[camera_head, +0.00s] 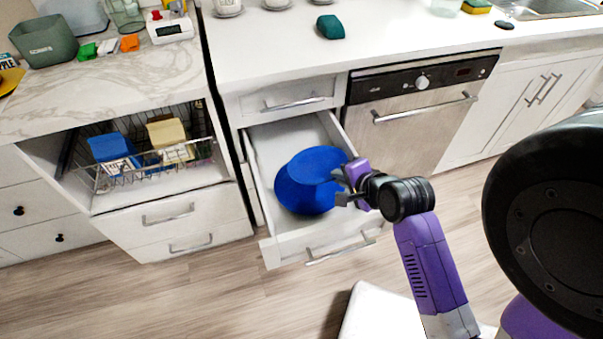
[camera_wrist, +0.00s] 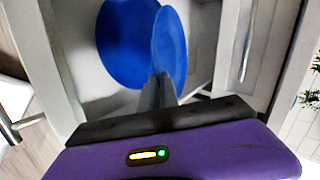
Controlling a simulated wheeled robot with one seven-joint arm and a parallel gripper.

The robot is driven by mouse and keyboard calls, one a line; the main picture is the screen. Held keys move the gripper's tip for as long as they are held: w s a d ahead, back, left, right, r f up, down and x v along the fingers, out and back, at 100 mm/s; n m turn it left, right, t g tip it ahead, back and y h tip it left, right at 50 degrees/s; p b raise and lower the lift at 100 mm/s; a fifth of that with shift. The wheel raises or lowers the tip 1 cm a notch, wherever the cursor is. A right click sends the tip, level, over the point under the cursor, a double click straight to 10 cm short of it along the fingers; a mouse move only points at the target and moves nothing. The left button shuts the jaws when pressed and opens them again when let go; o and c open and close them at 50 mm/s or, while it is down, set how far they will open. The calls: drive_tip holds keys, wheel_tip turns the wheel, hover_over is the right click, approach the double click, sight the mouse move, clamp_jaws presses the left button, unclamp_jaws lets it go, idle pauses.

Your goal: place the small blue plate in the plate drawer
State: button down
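The small blue plate (camera_head: 318,163) is held at its edge by my gripper (camera_head: 343,186), tilted over the open plate drawer (camera_head: 262,158). In the wrist view, the plate (camera_wrist: 170,45) rises from between the closed fingers (camera_wrist: 157,88). A larger blue dish (camera_head: 300,198) lies in the drawer beneath and beside the held plate; in the wrist view it is the wide blue round (camera_wrist: 122,42). The held plate overlaps it in both views, and I cannot tell whether they touch. The drawer floor (camera_wrist: 95,90) shows around the dish.
The drawer front (camera_head: 325,250) with its bar handle is pulled out toward me. A dishwasher (camera_head: 405,130) stands to the right. The counter (camera_head: 270,50) is above, behind the drawer.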

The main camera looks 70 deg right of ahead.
drive_tip(key=shift+d, duration=0.45)
drive_tip(key=w+d+b, duration=0.1)
drive_tip(key=w+d, duration=1.1)
drive_tip(key=d, duration=0.2)
drive_tip(key=shift+w+d+f+b, duration=0.15)
drive_tip(key=shift+f+b, duration=0.3)
drive_tip(key=shift+f, duration=1.3)
drive_tip(key=shift+w+d+f+b, duration=0.15)
drive_tip(key=shift+f+b, duration=0.3)
drive_tip(key=shift+f, duration=1.3)
drive_tip(key=c, duration=1.6)
unclamp_jaws()
drive_tip(key=shift+s, duration=0.1)
wheel_tip(320, 180, up, 8)
drive_tip(key=p, duration=0.3)
hover_over(329, 157)
drive_tip(key=shift+d+f, duration=0.1)
